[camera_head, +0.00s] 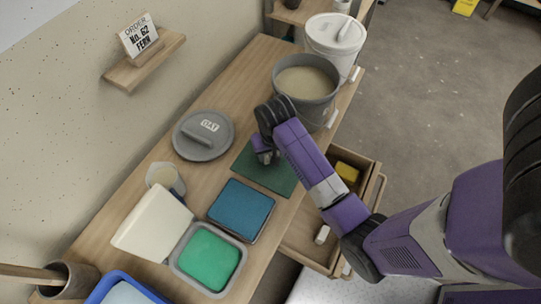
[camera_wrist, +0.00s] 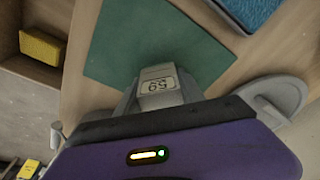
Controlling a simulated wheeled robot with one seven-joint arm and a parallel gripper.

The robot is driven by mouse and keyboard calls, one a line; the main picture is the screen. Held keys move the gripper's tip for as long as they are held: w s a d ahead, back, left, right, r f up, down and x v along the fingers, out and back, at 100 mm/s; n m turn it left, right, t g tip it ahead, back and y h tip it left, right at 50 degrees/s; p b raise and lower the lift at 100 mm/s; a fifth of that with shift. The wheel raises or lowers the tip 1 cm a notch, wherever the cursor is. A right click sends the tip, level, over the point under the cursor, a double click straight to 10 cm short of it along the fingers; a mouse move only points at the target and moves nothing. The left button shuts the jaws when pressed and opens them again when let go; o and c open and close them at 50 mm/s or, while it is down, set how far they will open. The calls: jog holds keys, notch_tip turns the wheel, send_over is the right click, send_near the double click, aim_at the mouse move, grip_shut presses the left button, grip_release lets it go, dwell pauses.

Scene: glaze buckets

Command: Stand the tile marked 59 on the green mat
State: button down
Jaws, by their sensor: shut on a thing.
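My gripper (camera_wrist: 158,92) is shut on the tile marked 59 (camera_wrist: 158,84), seen in the wrist view as a small pale piece with its number upside down. The tile is over the near part of the green mat (camera_wrist: 140,45); I cannot tell whether it touches the mat. In the head view my gripper (camera_head: 264,155) is at the upper left part of the dark green mat (camera_head: 275,178), and the fingers and arm hide most of the tile.
A blue tile or pad (camera_head: 241,207) lies just below the mat. A grey lid (camera_head: 203,135) lies to its left and a grey bucket (camera_head: 306,82) stands behind. An open drawer (camera_head: 305,240) with a yellow sponge (camera_head: 347,172) is at the right. A green tray (camera_head: 208,258) is nearer.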

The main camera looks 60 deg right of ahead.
jog(key=shift+f, duration=0.8)
jog(key=shift+f, duration=0.1)
jog(key=c, duration=0.7)
grip_release()
